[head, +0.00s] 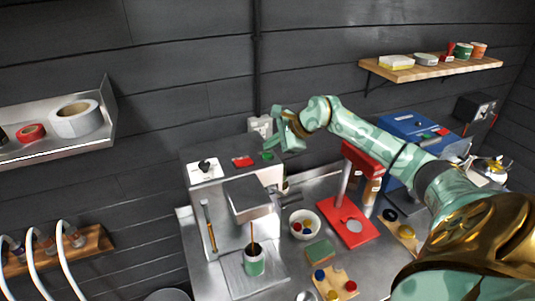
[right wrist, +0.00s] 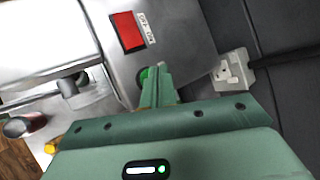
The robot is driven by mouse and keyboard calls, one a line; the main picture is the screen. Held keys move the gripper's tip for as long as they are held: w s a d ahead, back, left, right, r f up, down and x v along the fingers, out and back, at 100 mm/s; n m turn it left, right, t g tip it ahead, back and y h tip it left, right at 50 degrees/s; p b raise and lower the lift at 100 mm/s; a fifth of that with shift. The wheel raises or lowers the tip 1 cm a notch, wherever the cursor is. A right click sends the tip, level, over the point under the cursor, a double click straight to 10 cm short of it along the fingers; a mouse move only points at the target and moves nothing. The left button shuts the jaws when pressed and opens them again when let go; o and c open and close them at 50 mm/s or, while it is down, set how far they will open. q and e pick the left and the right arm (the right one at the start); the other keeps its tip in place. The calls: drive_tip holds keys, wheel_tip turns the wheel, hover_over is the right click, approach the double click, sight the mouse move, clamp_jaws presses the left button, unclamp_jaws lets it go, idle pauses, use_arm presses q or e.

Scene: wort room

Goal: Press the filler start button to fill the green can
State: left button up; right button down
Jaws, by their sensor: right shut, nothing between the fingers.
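The filler (head: 225,180) is a grey metal machine with a red button (head: 243,162) and a green button (head: 267,155) on its top. In the right wrist view the red button (right wrist: 127,31) has a white label beside it. The green button (right wrist: 146,75) is partly hidden by my fingers. My right gripper (head: 278,142) is shut and empty, its tips at the green button; I cannot tell if they touch it. The green can (head: 254,267) stands upright under the filler head, with a thin brown tube or stream above it. My left gripper is not in view.
A white socket box (right wrist: 232,72) is on the wall behind the filler. A red press (head: 345,222), a white bowl (head: 304,224) and a green sponge-like block (head: 319,251) stand to the right. A wooden shelf (head: 430,69) hangs at upper right.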

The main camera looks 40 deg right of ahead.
sight(271, 156)
drive_tip(key=shift+r, duration=0.1)
drive_tip(key=shift+r+p, duration=1.4)
drive_tip(key=shift+r, duration=1.1)
drive_tip(key=shift+f, duration=0.1)
